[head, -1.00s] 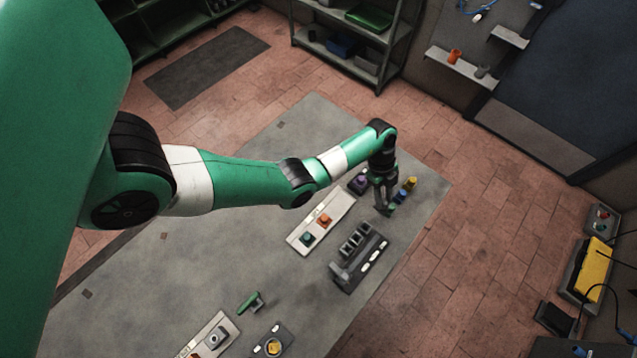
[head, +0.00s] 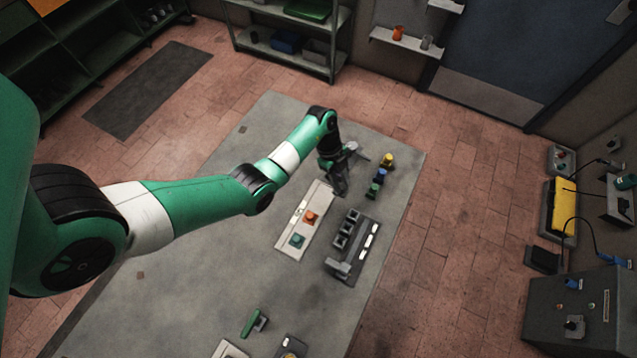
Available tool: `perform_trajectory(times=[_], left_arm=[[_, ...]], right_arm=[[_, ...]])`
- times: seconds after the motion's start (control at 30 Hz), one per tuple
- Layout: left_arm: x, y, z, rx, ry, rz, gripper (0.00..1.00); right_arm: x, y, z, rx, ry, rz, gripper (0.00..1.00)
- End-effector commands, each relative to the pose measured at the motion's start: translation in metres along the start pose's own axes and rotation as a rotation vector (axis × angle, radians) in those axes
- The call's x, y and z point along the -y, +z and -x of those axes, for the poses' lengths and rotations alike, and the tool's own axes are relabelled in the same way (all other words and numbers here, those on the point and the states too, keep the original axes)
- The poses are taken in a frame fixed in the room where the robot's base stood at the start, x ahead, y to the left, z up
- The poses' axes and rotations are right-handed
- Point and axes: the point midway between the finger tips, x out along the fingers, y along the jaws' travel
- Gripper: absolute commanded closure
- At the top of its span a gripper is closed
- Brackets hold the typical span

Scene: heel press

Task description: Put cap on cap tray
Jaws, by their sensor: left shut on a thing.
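My left gripper (head: 342,184) is low over the table near the far end of a pale tray (head: 319,194). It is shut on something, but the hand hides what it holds. An orange cap-like piece (head: 311,217) and a teal piece (head: 297,240) sit on the pale tray. Yellow (head: 388,160), blue (head: 381,175) and green (head: 374,189) pieces stand in a row to the right of the gripper. I cannot tell which tray is the cap tray. My right gripper is out of view.
A dark grey fixture (head: 343,268) with slots and pale strips stands right of the pale tray. A green-handled piece (head: 251,321) lies nearer. The grey table (head: 210,265) is clear at the left. A control box (head: 572,312) stands at the lower right.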

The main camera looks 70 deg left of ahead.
Motion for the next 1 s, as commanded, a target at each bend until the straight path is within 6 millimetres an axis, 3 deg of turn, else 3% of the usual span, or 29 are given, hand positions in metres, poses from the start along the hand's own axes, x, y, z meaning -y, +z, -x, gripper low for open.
perform_trajectory(times=[0.1, 0.3, 0.57, 0.73, 1.0], left_arm=[[-0.013, 0.034, -0.017, 0.0, 0.001, 0.005, 1.0], [-0.024, 0.063, -0.034, 0.0, -0.001, 0.001, 1.0], [-0.028, 0.074, -0.04, 0.0, 0.0, 0.001, 1.0], [-0.029, 0.087, -0.068, 0.0, 0.0, -0.001, 1.0], [-0.029, 0.087, -0.068, 0.0, -0.001, -0.001, 1.0]], right_arm=[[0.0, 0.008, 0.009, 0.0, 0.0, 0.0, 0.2], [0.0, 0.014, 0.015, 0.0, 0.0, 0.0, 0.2], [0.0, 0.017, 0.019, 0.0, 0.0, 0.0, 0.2], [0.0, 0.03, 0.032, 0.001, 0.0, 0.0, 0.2], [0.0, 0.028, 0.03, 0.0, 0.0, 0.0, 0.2]])
